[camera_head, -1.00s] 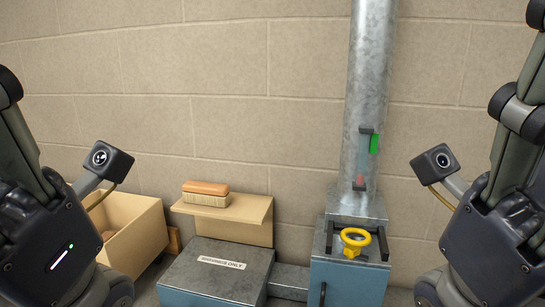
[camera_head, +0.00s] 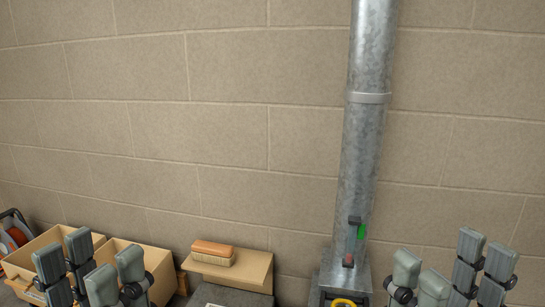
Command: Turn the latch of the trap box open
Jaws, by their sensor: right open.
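The trap box (camera_head: 346,272) stands at the foot of the galvanised pipe, and only its grey upper part shows at the bottom edge. The yellow ring handle (camera_head: 343,302) on it is cut off by the frame edge, so its angle cannot be read. My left gripper (camera_head: 91,262) is at the lower left, open and empty, in front of the cardboard boxes. My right gripper (camera_head: 449,268) is at the lower right, open and empty, to the right of the trap box and apart from the ring in the picture.
The galvanised pipe (camera_head: 363,140) rises along the block wall, with a green marker (camera_head: 361,232) low on it. A brush (camera_head: 213,251) lies on a tan shelf (camera_head: 257,268). Open cardboard boxes (camera_head: 118,252) and a reddish reel (camera_head: 15,235) are at the left. The wall above is bare.

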